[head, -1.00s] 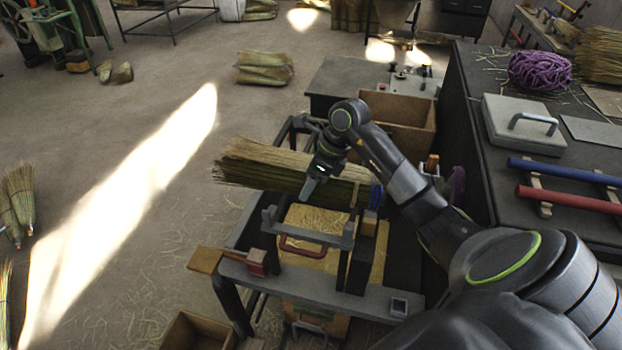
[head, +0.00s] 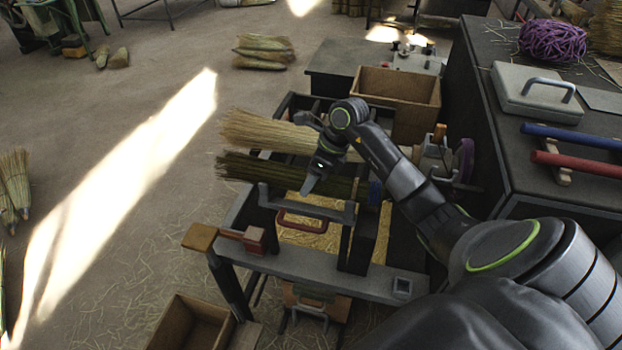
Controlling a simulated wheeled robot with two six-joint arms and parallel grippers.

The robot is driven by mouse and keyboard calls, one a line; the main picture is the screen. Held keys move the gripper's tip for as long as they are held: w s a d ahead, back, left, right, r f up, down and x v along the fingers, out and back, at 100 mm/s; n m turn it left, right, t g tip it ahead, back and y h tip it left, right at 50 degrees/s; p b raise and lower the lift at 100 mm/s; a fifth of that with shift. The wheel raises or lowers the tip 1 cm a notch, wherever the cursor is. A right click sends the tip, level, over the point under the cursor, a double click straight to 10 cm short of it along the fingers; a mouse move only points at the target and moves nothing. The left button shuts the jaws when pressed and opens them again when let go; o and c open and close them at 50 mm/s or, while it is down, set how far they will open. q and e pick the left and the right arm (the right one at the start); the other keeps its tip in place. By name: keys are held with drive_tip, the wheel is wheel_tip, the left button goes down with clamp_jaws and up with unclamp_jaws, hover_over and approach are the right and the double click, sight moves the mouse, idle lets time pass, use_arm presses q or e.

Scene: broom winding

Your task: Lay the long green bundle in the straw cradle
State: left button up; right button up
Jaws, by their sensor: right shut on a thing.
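The long green bundle (head: 255,168) lies level across the bench frame, its brushy end sticking out to the left. My right gripper (head: 309,187) is shut on its middle from above, and my wrist hides part of it. A paler straw bundle (head: 262,130) lies parallel just behind it, with a narrow gap between them. The straw cradle seems to be the frame with a bed of yellow straw (head: 308,236), in front of the green bundle. I cannot tell how high the bundle is above it. My left gripper is not in view.
An open wooden box (head: 397,84) stands behind. A dark table (head: 490,75) with a grey case (head: 538,95) is at right. Floor at left is mostly clear.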

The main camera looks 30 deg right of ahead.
idle(0.4)
drive_tip(key=o, duration=1.1)
drive_tip(key=shift+r, duration=0.1)
wheel_tip(320, 180, up, 10)
drive_tip(key=p, duration=0.4)
